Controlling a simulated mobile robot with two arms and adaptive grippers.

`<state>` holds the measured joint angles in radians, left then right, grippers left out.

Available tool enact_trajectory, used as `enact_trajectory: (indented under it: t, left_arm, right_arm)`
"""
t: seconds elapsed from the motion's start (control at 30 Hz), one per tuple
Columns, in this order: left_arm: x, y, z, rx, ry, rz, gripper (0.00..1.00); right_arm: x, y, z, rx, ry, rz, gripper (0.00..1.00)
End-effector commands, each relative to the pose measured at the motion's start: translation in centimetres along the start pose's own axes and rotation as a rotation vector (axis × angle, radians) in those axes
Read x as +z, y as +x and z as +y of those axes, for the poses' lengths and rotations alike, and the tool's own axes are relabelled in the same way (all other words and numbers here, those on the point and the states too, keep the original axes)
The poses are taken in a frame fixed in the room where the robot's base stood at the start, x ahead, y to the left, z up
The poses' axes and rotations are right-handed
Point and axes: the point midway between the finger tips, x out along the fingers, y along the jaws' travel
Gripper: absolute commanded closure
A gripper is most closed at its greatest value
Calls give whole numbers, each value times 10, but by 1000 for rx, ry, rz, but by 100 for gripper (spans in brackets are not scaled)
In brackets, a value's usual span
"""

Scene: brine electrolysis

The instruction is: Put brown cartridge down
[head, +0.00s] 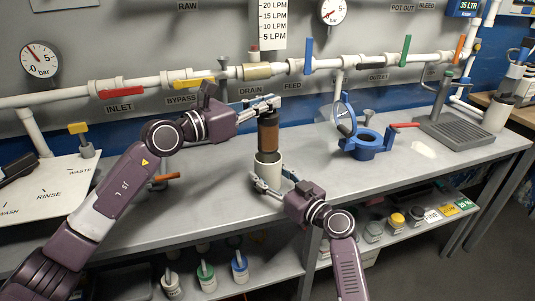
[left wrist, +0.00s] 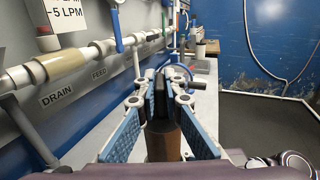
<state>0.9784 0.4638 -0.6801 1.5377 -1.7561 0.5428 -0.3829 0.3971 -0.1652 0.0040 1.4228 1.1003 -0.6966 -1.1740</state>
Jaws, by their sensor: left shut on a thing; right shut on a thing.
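The brown cartridge (head: 268,136) is upright with dark ends, in the middle of the head view. My left gripper (head: 268,105) is shut on its dark top. In the left wrist view the fingers (left wrist: 161,95) close on the dark top, with the brown body (left wrist: 163,144) below. A white cylindrical cup (head: 267,172) stands directly under the cartridge. The cartridge's lower end is at the cup's mouth; I cannot tell whether it is inside. My right gripper (head: 268,187) is shut on the white cup, low on its side.
The grey bench (head: 215,187) has clear room left of the cup. A blue ring-shaped holder (head: 366,143) and a grey drain tray (head: 455,133) stand to the right. White pipes with coloured valve handles run along the wall behind. A white board (head: 45,185) lies at the left.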

Motion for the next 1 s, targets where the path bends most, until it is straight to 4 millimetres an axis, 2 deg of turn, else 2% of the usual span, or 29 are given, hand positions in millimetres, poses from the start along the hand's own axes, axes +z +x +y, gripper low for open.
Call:
enact_trajectory:
  t: [0.1,0.3,0.47,0.7,1.0]
  left_arm:
    - [-32,0,0,0,-5,-2,100]
    - [-69,0,0,2,-2,-5,100]
    - [-81,1,1,1,0,-6,100]
    - [-113,1,0,1,-3,-5,100]
    - [-117,1,0,1,2,-6,100]
  right_arm:
    - [0,0,0,0,0,0,75]
    - [0,0,0,0,0,0,75]
    - [0,0,0,0,0,0,75]
    - [0,0,0,0,0,0,75]
    - [0,0,0,0,0,0,75]
